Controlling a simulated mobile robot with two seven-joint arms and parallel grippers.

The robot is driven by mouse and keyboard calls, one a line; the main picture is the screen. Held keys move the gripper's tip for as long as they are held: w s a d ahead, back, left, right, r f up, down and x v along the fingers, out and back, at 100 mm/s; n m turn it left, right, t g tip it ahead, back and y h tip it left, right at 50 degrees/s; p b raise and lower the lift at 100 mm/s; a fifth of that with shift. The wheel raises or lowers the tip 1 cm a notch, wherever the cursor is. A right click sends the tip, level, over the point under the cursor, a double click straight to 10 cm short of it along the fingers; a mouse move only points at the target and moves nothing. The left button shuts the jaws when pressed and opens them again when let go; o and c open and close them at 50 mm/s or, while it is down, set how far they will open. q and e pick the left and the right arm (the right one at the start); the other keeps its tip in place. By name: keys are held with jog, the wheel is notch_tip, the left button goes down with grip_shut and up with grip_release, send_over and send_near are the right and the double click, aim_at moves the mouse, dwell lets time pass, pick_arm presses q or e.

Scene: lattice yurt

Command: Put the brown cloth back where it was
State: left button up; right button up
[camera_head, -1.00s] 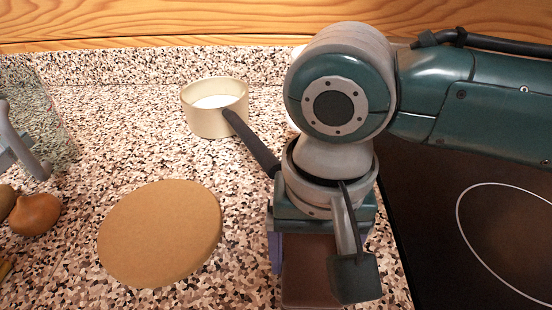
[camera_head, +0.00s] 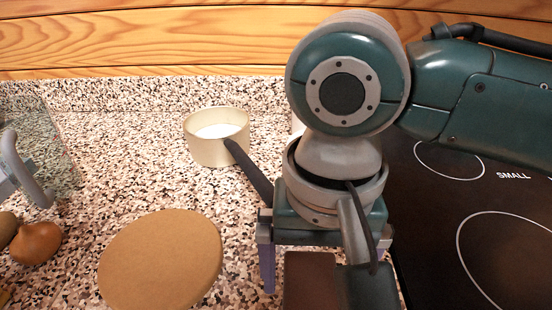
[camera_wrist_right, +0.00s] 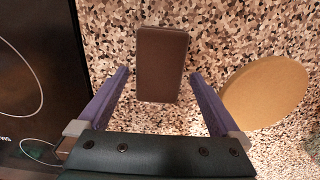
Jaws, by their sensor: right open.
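The brown cloth (camera_head: 310,280) is a flat, dark brown rectangle, partly hidden by my right arm in the head view. In the right wrist view the cloth (camera_wrist_right: 162,62) lies on the speckled counter, long side pointing away from the gripper. My right gripper (camera_wrist_right: 158,76) is open above it, with one purple finger on each side of the cloth. Gaps show between both fingers and the cloth. In the head view one purple finger of the right gripper (camera_head: 268,268) shows left of the cloth. My left gripper is not in view.
A round tan board (camera_head: 162,262) lies left of the cloth. A cream pan (camera_head: 203,153) with a dark handle stands behind. A black cooktop (camera_head: 480,230) is at the right. An onion (camera_head: 36,243) and a grey handle (camera_head: 22,172) are at the far left.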

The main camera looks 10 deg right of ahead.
aim_at(311, 292)
notch_tip(311, 292, up, 9)
jog(key=p, duration=0.1)
jog(key=s+a+f+n+t+y, duration=0.2)
jog(key=s+a+f+n+y, duration=0.2)
jog(key=s, duration=0.1)
jog(key=s+d+f+h, duration=0.1)
jog(key=s+d+h, duration=0.1)
jog(key=d, duration=0.4)
jog(key=s+d+f+n+t+h, duration=0.1)
jog(key=s+d, duration=0.4)
jog(key=d, duration=0.2)
jog(key=shift+d+f+t+h, duration=0.25)
jog(key=shift+f+t+h, duration=0.05)
jog(key=shift+f+h, duration=0.1)
notch_tip(311, 292, up, 41)
jog(key=p, duration=4.1)
